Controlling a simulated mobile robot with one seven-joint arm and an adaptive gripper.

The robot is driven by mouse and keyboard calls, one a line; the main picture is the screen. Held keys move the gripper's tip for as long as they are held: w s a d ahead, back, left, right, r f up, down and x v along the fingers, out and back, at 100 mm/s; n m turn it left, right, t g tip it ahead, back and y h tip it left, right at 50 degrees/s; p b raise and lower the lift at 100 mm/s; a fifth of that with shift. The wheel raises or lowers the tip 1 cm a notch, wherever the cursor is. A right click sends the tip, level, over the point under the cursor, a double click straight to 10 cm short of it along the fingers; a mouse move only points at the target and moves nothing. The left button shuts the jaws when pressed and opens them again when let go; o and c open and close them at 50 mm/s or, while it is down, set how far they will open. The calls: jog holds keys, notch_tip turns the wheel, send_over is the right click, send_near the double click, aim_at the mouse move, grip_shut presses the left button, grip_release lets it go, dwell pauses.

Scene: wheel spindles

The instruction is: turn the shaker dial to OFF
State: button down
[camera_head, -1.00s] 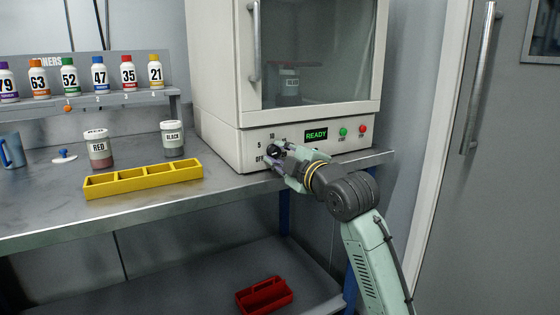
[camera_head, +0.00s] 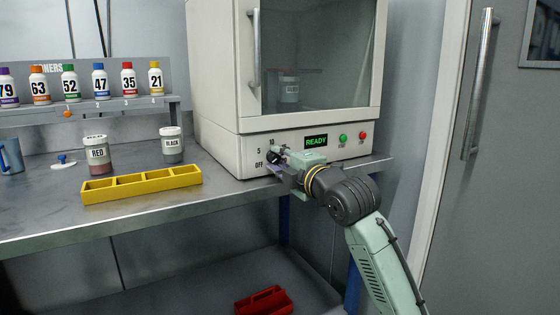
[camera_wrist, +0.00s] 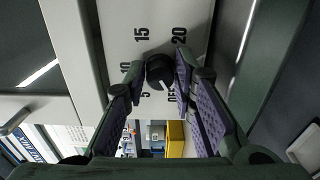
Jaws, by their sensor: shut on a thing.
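The black shaker dial (camera_wrist: 158,72) is on the pale front panel of the shaker (camera_head: 228,152), with 5, 10, 15, 20 and OFF printed around it. In the wrist view a pale mark shows at the dial's lower edge, on the side of 5 and OFF; I cannot tell exactly where it points. My gripper (camera_wrist: 158,74) is shut on the dial, with one purple-padded finger on each side. In the head view my gripper (camera_head: 277,160) hides much of the dial. The display (camera_head: 316,142) reads READY in green.
A green button (camera_head: 343,139) and a red button (camera_head: 362,135) are right of the display. A yellow tray (camera_head: 142,195), a RED jar (camera_head: 97,160) and a BLACK jar (camera_head: 171,150) stand left on the bench. A red tray (camera_head: 263,302) is below.

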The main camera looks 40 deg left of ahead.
jog(key=c, duration=1.3)
grip_release()
jog(key=shift+c, duration=0.2)
jog(key=v, duration=1.2)
